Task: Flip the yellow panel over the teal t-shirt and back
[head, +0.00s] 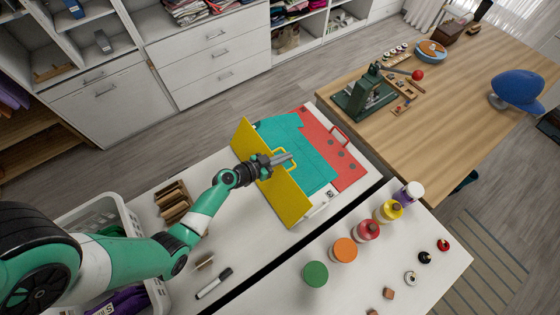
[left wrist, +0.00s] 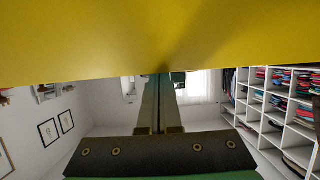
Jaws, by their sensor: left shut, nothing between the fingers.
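The yellow panel (head: 278,190) stands tilted up along the left side of the teal t-shirt (head: 305,155), which lies flat on the folding board. A red panel (head: 333,150) with a handle lies flat on the right side of the shirt. My left gripper (head: 288,158) is shut and empty, reaching over the yellow panel's upper edge near its yellow handle. In the left wrist view the yellow panel (left wrist: 150,40) fills the top, above the shut fingers (left wrist: 160,100). I cannot tell whether the gripper touches the panel. My right gripper does not show.
Several paint jars (head: 344,250) stand in a row on the front right table. A marker (head: 214,283) and wooden blocks (head: 172,202) lie left of the board. A white basket (head: 128,215) stands at the left. A green press (head: 368,92) stands on the wooden table.

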